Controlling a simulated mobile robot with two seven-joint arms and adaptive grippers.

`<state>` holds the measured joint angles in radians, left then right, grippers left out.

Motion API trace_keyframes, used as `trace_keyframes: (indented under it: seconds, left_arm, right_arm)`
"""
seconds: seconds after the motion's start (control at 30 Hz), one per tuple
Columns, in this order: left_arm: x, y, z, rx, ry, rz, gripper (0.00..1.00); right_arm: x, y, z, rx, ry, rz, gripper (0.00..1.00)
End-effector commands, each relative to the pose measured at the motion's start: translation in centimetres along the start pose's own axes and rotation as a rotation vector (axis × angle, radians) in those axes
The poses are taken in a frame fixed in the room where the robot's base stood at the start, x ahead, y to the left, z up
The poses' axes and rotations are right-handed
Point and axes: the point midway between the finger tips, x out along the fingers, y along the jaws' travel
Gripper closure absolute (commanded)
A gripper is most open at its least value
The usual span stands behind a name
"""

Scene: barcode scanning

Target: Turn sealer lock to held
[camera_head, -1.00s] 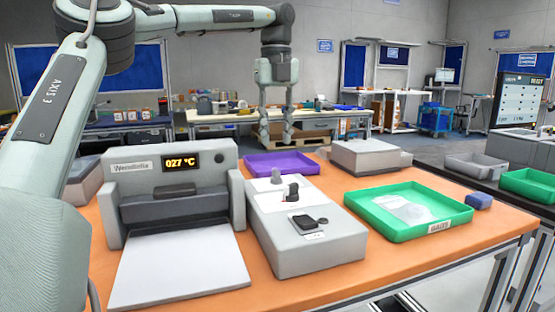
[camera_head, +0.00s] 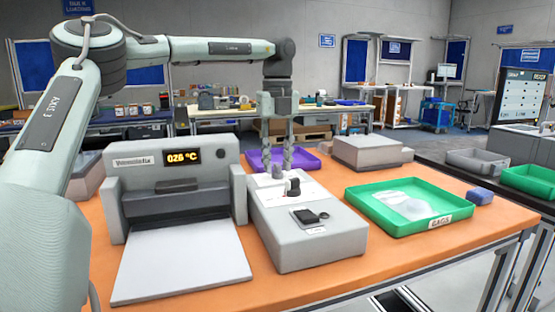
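The heat sealer (camera_head: 171,180) stands on the left of the orange table, its display reading about 026 °C. Beside it is a grey control box (camera_head: 312,236) with a black knob (camera_head: 293,187), a black switch plate near its front and a light grey knob (camera_head: 277,173) toward its far end. My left gripper (camera_head: 278,168) points down over the far end of the box. Its fingers are apart, one on each side of the light grey knob. I cannot tell whether they touch it. Any lock marking is too small to read. My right gripper is not in view.
A purple tray (camera_head: 308,161) lies behind the box. A green tray (camera_head: 462,220) with a clear bag in it sits to the right, next to a small blue block (camera_head: 480,196). A grey device (camera_head: 372,153) stands at the back right.

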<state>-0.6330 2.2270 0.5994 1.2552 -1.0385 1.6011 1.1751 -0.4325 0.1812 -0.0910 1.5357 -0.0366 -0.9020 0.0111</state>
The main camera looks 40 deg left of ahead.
Motion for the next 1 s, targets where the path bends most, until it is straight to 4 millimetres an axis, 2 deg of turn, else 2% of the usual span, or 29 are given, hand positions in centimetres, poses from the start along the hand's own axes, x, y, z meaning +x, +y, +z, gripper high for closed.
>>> trace_keyframes:
  seconds: [0.03, 0.2, 0.67, 1.0]
  left_arm:
    - [-0.02, 0.0, 0.0, 0.0, 0.0, 0.0, 0.81]
    - [-0.04, 0.0, 0.0, 0.0, 0.0, 0.0, 1.0]
    - [-0.11, 0.02, 0.0, 0.046, -0.001, 0.001, 1.0]
    - [-0.14, 0.03, -0.01, 0.28, -0.001, 0.001, 1.0]
  right_arm:
    - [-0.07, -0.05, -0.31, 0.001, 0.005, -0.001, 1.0]
    - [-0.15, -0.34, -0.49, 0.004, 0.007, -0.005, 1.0]
    - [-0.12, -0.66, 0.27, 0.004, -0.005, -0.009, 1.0]
    - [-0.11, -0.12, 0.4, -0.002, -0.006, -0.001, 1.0]
